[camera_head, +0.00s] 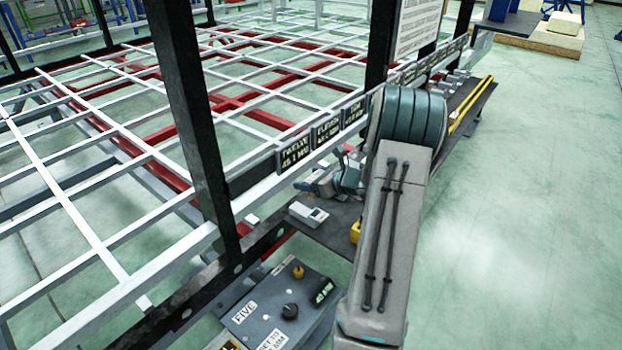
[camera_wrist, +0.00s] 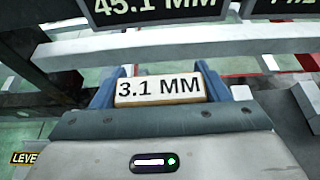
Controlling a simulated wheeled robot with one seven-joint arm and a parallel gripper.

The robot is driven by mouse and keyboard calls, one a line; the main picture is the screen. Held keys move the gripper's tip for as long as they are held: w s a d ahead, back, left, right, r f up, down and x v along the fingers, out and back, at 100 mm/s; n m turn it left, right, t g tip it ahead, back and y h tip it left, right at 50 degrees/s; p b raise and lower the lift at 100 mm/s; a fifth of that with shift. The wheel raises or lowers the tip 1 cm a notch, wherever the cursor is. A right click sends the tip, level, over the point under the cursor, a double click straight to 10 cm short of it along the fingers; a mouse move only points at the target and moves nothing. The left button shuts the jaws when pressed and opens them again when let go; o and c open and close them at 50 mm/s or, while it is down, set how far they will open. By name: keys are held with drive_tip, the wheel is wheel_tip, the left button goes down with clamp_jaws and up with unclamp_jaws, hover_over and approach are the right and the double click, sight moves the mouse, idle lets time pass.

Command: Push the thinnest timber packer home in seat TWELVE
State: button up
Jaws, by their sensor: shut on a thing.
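A pale timber packer marked 3.1 MM (camera_wrist: 160,89) sits between the two blue fingers of my gripper (camera_wrist: 173,78) in the wrist view. My gripper is shut on it, with the marked face towards the camera. In the head view my gripper (camera_head: 322,183) is low in front of the rail, below the sign TWELVE, 45.1 MM (camera_head: 295,151). That sign's lower line also shows at the top of the wrist view (camera_wrist: 155,8). The packer's far end and the seat opening are hidden, so I cannot tell how deep it sits.
A white rail (camera_wrist: 60,54) runs behind the packer. The sign ELEVEN (camera_head: 327,131) stands right of TWELVE. A small pale device (camera_head: 308,213) lies on the dark shelf (camera_head: 338,232). A control box marked FIVE (camera_head: 270,312) is below. Open floor (camera_head: 540,200) lies to the right.

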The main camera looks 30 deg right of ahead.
drive_tip(key=b, duration=0.5)
hover_over(312, 212)
drive_tip(key=shift+w+d+f, duration=0.1)
drive_tip(key=shift+w+f, duration=0.05)
drive_tip(key=shift+f, duration=2.75)
drive_tip(key=shift+f+b, duration=2.15)
drive_tip(key=shift+f, duration=0.55)
drive_tip(key=o, duration=1)
drive_tip(key=shift+o, duration=0.2)
drive_tip(key=p+v, duration=0.4)
drive_tip(key=v, duration=0.9)
drive_tip(key=shift+s, duration=0.35)
drive_tip(key=shift+d+r, duration=0.1)
drive_tip(key=shift+r, duration=0.05)
